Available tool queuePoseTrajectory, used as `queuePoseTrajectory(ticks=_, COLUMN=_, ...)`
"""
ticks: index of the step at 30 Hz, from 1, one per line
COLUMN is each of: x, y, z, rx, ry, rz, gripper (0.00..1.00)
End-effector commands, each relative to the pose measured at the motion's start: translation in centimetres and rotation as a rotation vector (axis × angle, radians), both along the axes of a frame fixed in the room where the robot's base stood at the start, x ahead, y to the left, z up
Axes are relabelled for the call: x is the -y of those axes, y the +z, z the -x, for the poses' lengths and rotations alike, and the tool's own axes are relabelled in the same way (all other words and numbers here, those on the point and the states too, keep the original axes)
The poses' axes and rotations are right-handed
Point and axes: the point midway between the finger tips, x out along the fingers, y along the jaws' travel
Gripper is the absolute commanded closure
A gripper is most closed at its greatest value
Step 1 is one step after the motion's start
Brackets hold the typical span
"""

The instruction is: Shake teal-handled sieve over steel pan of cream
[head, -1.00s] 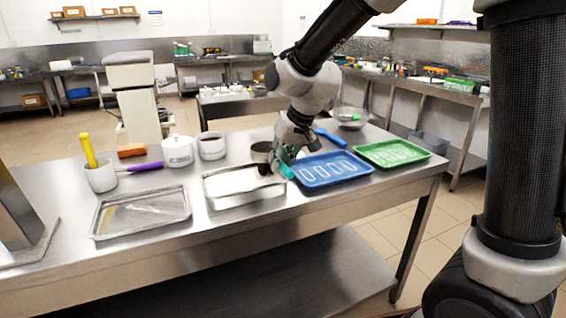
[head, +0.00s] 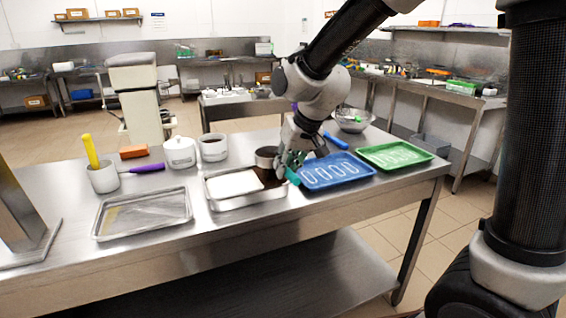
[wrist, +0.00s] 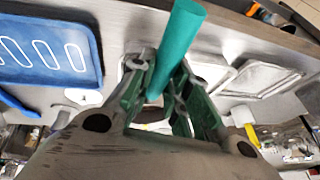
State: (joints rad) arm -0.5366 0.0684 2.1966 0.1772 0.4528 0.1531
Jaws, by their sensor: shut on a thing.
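My gripper (head: 289,163) is shut on the teal handle (head: 293,177) of the sieve. In the wrist view the teal handle (wrist: 180,42) stands out between the fingers (wrist: 160,92). The sieve's round steel cup (head: 266,158) shows just left of my gripper, over the back right part of the steel pan. The steel pan (head: 240,206) holds white cream (head: 232,184). Dark brown powder (head: 269,178) covers the right end of the cream; the left and middle are white. The inside of the sieve is hard to make out.
A blue tray (head: 340,186) with white ovals lies right of the pan, and a green tray (head: 420,158) beyond it. An empty steel tray (head: 143,214) lies left. White pots (head: 180,152) and a cup with a yellow handle (head: 103,178) stand behind.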

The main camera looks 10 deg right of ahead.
Motion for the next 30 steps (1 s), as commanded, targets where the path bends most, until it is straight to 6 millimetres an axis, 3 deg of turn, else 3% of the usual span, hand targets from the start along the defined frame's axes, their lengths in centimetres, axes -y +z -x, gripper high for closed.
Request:
queuePoseTrajectory(ticks=2, x=0.0, y=0.0, z=0.3, rx=0.001, ry=0.0, rz=0.0, gripper=1.0)
queuePoseTrajectory(ticks=11, x=-0.9, y=0.0, z=-3.1, rx=0.002, ry=0.0, rz=-0.001, gripper=1.0)
queuePoseTrajectory(ticks=21, x=0.0, y=0.0, z=0.3, rx=0.001, ry=0.0, rz=0.0, gripper=1.0)
queuePoseTrajectory(ticks=30, x=-0.9, y=0.0, z=-3.1, rx=0.002, ry=0.0, rz=-0.001, gripper=1.0)
